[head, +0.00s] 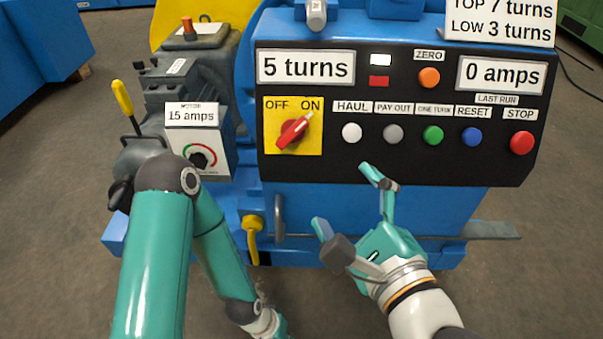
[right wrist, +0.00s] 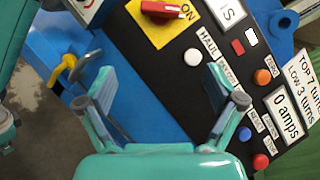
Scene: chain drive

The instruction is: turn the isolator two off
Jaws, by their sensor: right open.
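The isolator switch (head: 294,131) is a red rotary handle on a yellow plate (head: 273,147) marked OFF and ON. Its white-tipped end points up and right, at ON. The handle also shows at the top of the right wrist view (right wrist: 160,10), partly cut off. No label "two" is legible by it. My right gripper (head: 348,201) is open and empty, below and right of the switch, in front of the panel's lower edge. In the right wrist view its fingers (right wrist: 158,80) are spread apart, with nothing between them.
The black panel (head: 345,172) carries a white HAUL button (head: 352,132), several other buttons, and displays reading 5 turns (head: 306,67) and 0 amps (head: 500,75). A yellow-handled lever (head: 122,98) and a 15 amps dial box (head: 193,117) stand left.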

